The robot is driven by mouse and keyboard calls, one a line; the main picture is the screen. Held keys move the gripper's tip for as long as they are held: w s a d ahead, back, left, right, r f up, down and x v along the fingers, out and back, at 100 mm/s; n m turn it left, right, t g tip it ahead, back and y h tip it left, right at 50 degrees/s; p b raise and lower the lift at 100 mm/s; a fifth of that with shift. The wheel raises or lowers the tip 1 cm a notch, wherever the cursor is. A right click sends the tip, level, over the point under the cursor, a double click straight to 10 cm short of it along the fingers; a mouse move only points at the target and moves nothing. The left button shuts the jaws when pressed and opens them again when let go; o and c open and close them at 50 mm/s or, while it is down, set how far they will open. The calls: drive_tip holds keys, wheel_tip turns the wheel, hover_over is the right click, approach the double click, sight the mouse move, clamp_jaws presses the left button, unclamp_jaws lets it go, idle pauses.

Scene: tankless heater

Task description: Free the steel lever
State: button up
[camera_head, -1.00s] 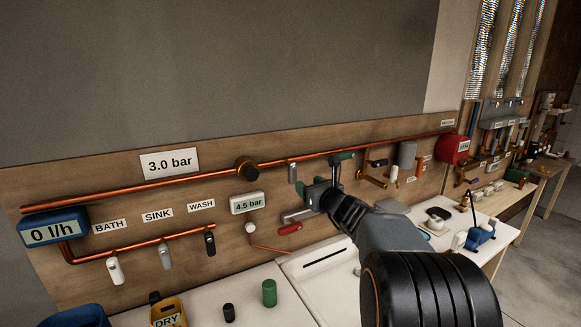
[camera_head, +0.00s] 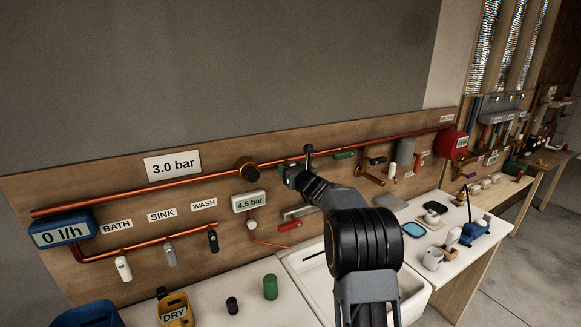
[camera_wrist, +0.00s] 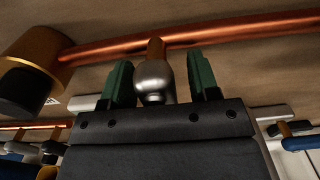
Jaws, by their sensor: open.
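The steel lever (camera_wrist: 153,80), a rounded grey metal piece on a short copper stub below the copper pipe (camera_wrist: 200,35), shows in the wrist view between the green finger pads of my gripper (camera_wrist: 161,78). The jaws are open on either side of it. The lever is nearer the left pad, and I cannot tell whether it touches. Its lower end is hidden behind the gripper body. In the head view my gripper (camera_head: 296,173) is at the wall board just below the pipe and covers the lever.
A black and brass round knob (camera_head: 247,169) sits on the pipe to the left. A green handle (camera_head: 344,155) is to the right. A 4.5 bar display (camera_head: 248,202) and a red-handled lever (camera_head: 290,225) are below. The white sink (camera_head: 310,262) lies under the arm.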

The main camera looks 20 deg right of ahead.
drive_tip(key=shift+w, duration=0.1)
drive_tip(key=c, duration=0.9)
drive_tip(key=shift+f+b, duration=0.15)
drive_tip(key=shift+b, duration=0.3)
drive_tip(key=shift+d+r+n+b, duration=0.1)
drive_tip(key=shift+d+n+b, duration=0.1)
drive_tip(key=shift+n+b, duration=1.8)
drive_tip(key=shift+d+r+n+b, duration=0.2)
drive_tip(key=shift+n+b, duration=1.4)
drive_tip(key=shift+b, duration=0.7)
drive_tip(key=shift+d+r+n+b, duration=0.1)
drive_tip(key=shift+d+n+b, duration=0.1)
drive_tip(key=shift+n+b, duration=1.8)
